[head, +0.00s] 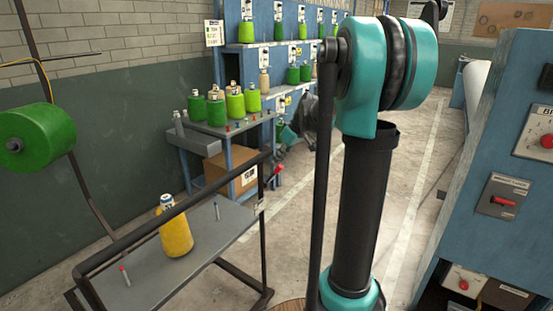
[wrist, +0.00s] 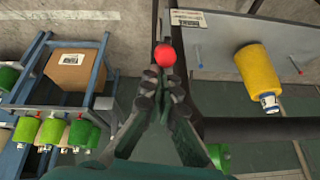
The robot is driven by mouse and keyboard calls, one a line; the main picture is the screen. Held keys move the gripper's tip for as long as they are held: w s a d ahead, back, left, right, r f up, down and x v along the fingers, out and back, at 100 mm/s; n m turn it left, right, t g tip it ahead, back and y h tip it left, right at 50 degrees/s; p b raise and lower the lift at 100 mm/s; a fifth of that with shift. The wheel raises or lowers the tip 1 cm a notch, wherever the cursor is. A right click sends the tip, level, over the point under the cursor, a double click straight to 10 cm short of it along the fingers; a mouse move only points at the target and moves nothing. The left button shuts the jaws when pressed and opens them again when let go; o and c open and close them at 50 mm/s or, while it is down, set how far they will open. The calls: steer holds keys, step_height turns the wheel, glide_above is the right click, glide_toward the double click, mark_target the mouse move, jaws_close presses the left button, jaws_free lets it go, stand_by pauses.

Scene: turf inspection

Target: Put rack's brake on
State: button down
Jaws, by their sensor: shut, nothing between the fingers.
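The rack (head: 222,213) is a grey shelf in a dark tube frame, at the lower left of the head view; its shelf (wrist: 225,35) is at the upper right of the wrist view. A red ball knob, apparently the brake handle (head: 278,168), shows at the rack's far right end. In the wrist view the red knob (wrist: 166,54) appears just beyond my fingertips, near the rack's frame. My gripper (wrist: 164,80) is shut and empty, pointing toward the knob; whether it touches is unclear. The head view does not clearly show my gripper.
A yellow spool (head: 175,232) and small red-tipped and grey pins are on the rack. A side table (head: 196,143) with green spools and a cardboard box (head: 229,167) stands behind. A blue control cabinet (head: 510,150) is at right. Floor between is clear.

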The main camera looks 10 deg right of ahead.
steer(key=s+d+f+t+y, duration=0.4)
steer(key=s+d+f, duration=0.1)
steer(key=f, duration=0.5)
steer(key=shift+s+d+y, duration=0.25)
steer(key=shift+s+y, duration=0.05)
steer(key=shift+s, duration=0.15)
steer(key=shift+f, duration=0.1)
stand_by(0.4)
steer(key=v, duration=1.1)
steer(key=shift+d+t, duration=0.3)
steer(key=shift+d, duration=0.05)
